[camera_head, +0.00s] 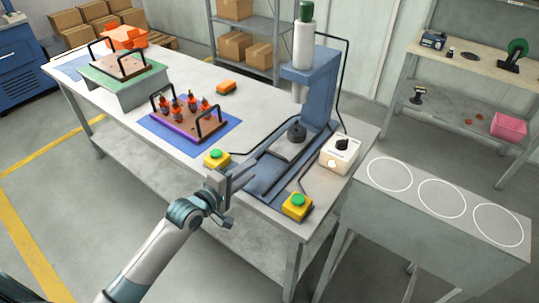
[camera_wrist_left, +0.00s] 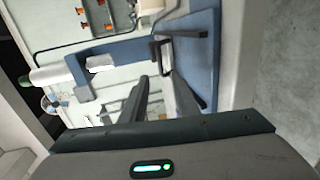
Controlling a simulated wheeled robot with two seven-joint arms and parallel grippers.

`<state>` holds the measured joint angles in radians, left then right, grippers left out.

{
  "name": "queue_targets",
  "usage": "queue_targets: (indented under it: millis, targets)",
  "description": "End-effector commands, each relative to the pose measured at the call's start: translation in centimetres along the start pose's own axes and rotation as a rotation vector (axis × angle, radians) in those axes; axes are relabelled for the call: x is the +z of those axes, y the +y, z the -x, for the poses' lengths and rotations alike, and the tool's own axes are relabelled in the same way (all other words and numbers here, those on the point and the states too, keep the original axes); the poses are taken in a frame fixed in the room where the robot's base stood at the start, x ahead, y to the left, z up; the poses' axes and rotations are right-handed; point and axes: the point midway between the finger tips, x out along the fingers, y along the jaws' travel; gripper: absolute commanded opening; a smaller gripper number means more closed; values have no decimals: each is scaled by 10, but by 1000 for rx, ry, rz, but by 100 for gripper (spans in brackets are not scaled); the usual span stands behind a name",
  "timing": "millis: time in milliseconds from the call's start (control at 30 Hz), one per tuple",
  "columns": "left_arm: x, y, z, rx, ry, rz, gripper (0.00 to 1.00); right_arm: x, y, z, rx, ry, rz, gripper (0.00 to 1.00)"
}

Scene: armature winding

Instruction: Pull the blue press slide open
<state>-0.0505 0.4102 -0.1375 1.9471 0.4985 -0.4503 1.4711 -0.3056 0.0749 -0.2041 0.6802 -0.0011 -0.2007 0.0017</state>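The blue press (camera_head: 318,88) stands at the right end of the table, and it also shows in the left wrist view (camera_wrist_left: 110,50). Its slide (camera_head: 287,147) is a grey plate between blue rails, carrying a dark round piece (camera_head: 297,132) below the ram. In the wrist view a black handle-like loop (camera_wrist_left: 158,52) shows by the blue base. My left gripper (camera_head: 243,178) is at the front left end of the rails, above the table edge. Its fingers (camera_wrist_left: 160,92) look apart, with nothing clearly between them. Contact with the slide cannot be told. My right gripper is out of view.
Yellow boxes with green buttons (camera_head: 217,158) (camera_head: 297,206) flank the rails. A white control box (camera_head: 341,153) stands right of them. A brown tray (camera_head: 188,115) with orange-and-black parts lies on a blue mat. A grey stand (camera_head: 448,215) with white circles is at right.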

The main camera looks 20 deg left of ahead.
Motion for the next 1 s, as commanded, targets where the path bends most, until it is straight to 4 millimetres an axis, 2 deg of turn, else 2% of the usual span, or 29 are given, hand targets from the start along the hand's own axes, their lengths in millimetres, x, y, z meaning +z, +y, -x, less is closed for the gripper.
queue_targets:
  millis: [333, 500, 700, 1000]
  targets:
    - [0, 2, -65, 0, 0, 1, 28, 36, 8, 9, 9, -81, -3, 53]
    - [0, 1, -91, -1, -1, 1, 28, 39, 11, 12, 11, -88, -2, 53]
    - [0, 0, -108, 0, -1, 1, 28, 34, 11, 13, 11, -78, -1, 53]
    - [0, -1, -113, -1, 0, 1, 28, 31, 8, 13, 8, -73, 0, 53]
